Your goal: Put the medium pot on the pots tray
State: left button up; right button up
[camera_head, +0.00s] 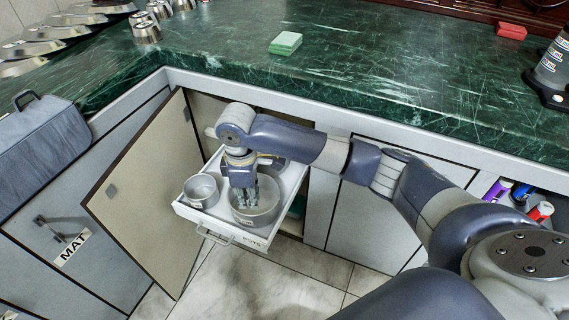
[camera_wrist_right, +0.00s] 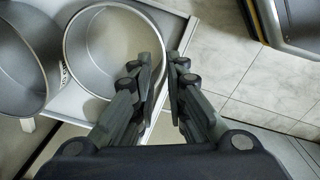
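A pulled-out white drawer tray labelled POTS (camera_head: 249,243) holds a small metal pot (camera_head: 202,190) at its left. A larger metal pot, apparently the medium pot (camera_head: 262,212), is at the tray's right. My right gripper (camera_head: 243,200) points down into the larger pot. In the right wrist view, my right gripper's fingers (camera_wrist_right: 163,75) are close together at the right rim of the centre pot (camera_wrist_right: 105,45), apparently either side of its wall. Whether they clamp it is unclear. Another pot (camera_wrist_right: 18,70) is cut off at the left. My left gripper is not in view.
An open cabinet door (camera_head: 140,195) stands left of the tray. The green marble counter (camera_head: 360,80) runs above, with a sponge (camera_head: 285,43) on it. A small open compartment with bottles (camera_head: 498,190) is at the right. The tiled floor (camera_head: 240,285) ahead is clear.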

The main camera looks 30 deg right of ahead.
jog(key=s+a+f+m+t+y, duration=0.25)
jog(key=s+a+f, duration=0.45)
jog(key=s, duration=0.5)
jog(key=s+d+m+h, duration=0.2)
jog(key=s+d+m, duration=0.5)
jog(key=s+d, duration=0.5)
jog(key=shift+s+d+t, duration=0.25)
jog(key=shift+s+t, duration=0.2)
jog(key=shift+f+m, duration=0.15)
jog(key=shift+m, duration=0.1)
